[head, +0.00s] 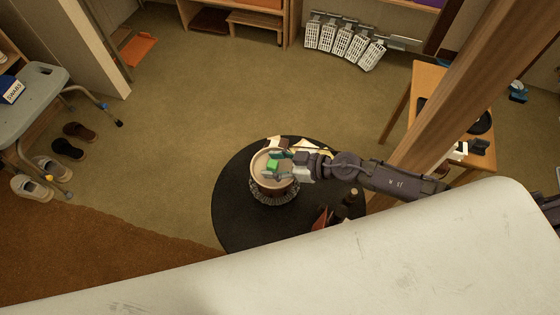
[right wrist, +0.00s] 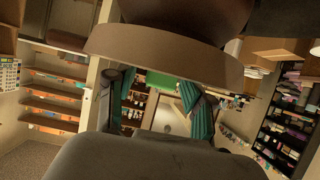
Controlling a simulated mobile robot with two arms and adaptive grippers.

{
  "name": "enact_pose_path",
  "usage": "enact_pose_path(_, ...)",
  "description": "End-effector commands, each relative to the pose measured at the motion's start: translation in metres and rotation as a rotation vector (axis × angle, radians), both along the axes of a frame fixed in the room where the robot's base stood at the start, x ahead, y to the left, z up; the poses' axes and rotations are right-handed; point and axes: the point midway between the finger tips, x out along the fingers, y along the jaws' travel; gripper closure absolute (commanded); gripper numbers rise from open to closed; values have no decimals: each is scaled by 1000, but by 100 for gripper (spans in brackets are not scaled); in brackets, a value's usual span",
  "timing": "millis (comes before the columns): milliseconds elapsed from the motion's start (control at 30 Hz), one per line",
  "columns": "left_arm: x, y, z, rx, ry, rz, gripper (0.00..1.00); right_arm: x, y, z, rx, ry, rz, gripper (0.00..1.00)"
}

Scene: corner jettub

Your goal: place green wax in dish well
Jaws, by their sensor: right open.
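The green wax (head: 272,164) is a small bright green block in the well of a round, pale beige dish (head: 258,179) on a round dark table. My right gripper (head: 276,166) reaches in from the right over the dish, its fingers open beside the wax. In the right wrist view the wax (right wrist: 160,80) shows between the two teal-padded fingers (right wrist: 160,108), just under the dish's brown rim (right wrist: 150,52). Whether either pad touches the wax cannot be told. My left gripper is not in view.
The dark round table (head: 235,215) also holds a small bottle (head: 352,194), a reddish item (head: 320,218) and papers behind the dish. A wooden post (head: 470,90) stands to the right. A white surface (head: 400,260) fills the foreground.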

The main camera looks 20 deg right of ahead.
Motion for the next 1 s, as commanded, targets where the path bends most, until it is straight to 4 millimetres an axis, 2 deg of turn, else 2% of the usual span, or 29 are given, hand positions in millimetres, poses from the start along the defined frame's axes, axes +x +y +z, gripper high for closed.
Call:
enact_pose_path(67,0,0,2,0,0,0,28,0,-1,6,-1,-1,0,48)
enact_pose_path(167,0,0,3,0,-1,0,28,-8,-14,10,-3,1,-1,48)
enact_pose_path(400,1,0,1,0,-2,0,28,-36,-53,31,-3,2,0,48)
enact_pose_path(600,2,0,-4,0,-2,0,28,-54,-79,46,-2,2,-1,48)
enact_pose_path(800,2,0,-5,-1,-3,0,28,-60,-89,55,-1,0,0,48)
enact_pose_path(1000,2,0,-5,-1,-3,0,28,-60,-90,56,0,-1,0,48)
